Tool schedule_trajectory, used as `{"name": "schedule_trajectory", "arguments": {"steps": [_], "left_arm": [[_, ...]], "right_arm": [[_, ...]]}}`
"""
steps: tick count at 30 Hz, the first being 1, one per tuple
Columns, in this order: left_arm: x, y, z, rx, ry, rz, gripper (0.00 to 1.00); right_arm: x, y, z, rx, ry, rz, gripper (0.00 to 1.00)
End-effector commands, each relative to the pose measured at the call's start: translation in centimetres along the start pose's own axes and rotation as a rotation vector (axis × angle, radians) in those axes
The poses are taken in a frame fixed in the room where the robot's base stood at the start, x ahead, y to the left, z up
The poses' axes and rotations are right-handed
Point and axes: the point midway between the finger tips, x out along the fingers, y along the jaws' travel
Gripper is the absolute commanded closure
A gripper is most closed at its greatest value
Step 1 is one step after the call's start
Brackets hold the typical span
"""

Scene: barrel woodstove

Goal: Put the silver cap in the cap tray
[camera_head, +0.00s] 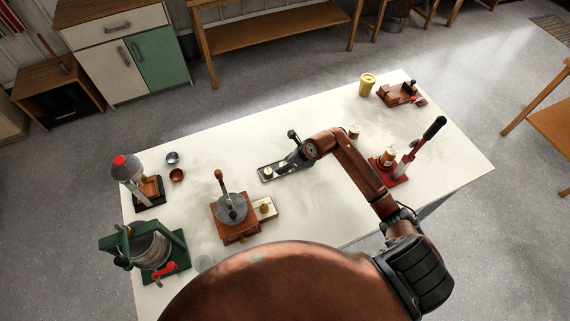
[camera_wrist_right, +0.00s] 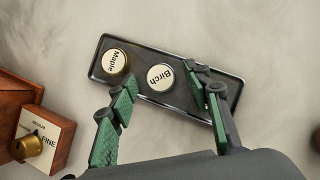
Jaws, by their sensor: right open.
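The dark metal cap tray (camera_head: 263,178) lies near the middle of the table; it also shows in the right wrist view (camera_wrist_right: 98,69). Two round caps with cream tops sit in it. The Birch cap (camera_wrist_right: 160,77) has a silver-looking rim and sits near the tray's middle. The Maple cap (camera_wrist_right: 116,61) has a brass-coloured rim and sits at the tray's left end. My right gripper (camera_head: 298,157) is over the tray's right part. In the wrist view its green-padded fingers (camera_wrist_right: 168,97) are spread, with the Birch cap between and beyond the tips. My left gripper is not seen.
A wooden grinder (camera_head: 236,230) with a brass dial stands left of the tray. A silver-grey cup (camera_head: 172,157) and a copper cup (camera_head: 176,174) stand farther left. A red lever press (camera_head: 392,174) and a yellow tin (camera_head: 367,84) are to the right. The table behind the tray is clear.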

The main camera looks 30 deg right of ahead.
Motion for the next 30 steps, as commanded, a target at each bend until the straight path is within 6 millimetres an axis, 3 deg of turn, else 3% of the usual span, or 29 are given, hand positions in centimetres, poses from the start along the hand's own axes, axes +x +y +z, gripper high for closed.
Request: {"name": "schedule_trajectory", "arguments": {"steps": [10,24,30], "left_arm": [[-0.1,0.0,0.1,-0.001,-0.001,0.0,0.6],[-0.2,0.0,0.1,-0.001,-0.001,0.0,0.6],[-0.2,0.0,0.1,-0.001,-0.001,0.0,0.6]], "right_arm": [[-1.0,-0.1,0.0,-0.001,0.0,-0.002,0.55],[-9.9,-0.1,0.0,-0.003,0.001,-0.003,0.55],[-11.8,0.0,0.0,0.0,0.0,-0.001,0.55]]}}
